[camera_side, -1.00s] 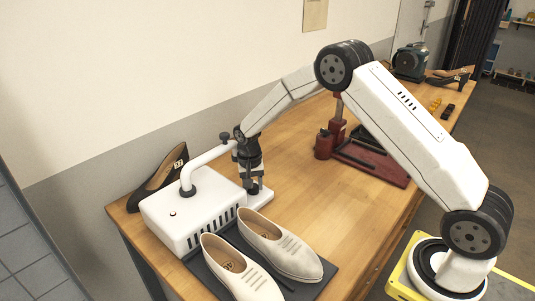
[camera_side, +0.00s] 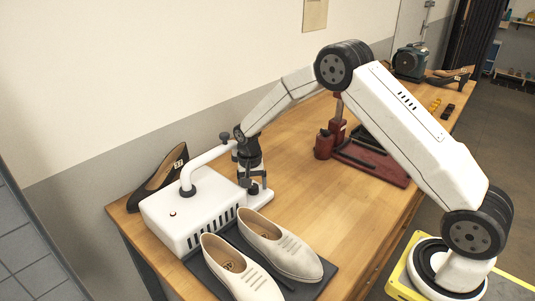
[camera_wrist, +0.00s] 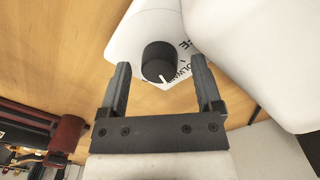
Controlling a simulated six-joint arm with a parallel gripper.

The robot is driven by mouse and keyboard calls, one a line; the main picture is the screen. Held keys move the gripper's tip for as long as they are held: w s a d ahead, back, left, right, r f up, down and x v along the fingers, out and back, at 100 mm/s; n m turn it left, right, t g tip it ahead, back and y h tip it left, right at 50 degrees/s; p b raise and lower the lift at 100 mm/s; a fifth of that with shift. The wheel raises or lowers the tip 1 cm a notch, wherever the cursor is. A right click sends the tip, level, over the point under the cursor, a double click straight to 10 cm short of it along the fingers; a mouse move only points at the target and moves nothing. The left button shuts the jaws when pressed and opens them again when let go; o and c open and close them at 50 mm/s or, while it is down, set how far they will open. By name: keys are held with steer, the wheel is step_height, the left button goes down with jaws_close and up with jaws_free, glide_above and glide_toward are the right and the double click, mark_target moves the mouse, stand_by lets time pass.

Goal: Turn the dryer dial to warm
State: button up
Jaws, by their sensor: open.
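The white dryer (camera_side: 193,218) is a box with a bent white pipe and dark side slots, standing on the bench. Its black round dial (camera_wrist: 158,62) has a white pointer line facing down the wrist view, towards dark lettering on the white panel (camera_wrist: 130,45). The lettering is only partly readable. In the side view the dial (camera_side: 254,189) sits on a small white part at the dryer's right end. My gripper (camera_wrist: 160,61) is open and points down, one finger on either side of the dial. I cannot tell whether either finger touches it.
A pair of cream shoes (camera_side: 280,245) stands on a dark mat in front of the dryer. A black shoe (camera_side: 160,183) stands behind it by the wall. A red stand (camera_side: 336,130) is at the back. The bench middle (camera_side: 305,200) is clear.

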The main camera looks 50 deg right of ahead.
mark_target(253, 187)
steer(key=shift+w+a+r, duration=0.1)
steer(key=shift+r, duration=1.85)
steer(key=shift+w+a+r, duration=0.1)
steer(key=shift+r, duration=1.85)
steer(key=shift+s, duration=0.1)
steer(key=shift+s+r, duration=0.25)
steer(key=shift+s, duration=0.1)
steer(key=s+a+r+n+t, duration=0.1)
steer(key=s+n, duration=0.3)
steer(key=s, duration=0.7)
steer(key=s+a+r+n+t, duration=0.1)
steer(key=s+n, duration=0.3)
steer(key=s, duration=0.8)
steer(key=shift+a+r+n+t, duration=0.4)
steer(key=shift+a+t, duration=0.1)
steer(key=shift+a, duration=0.4)
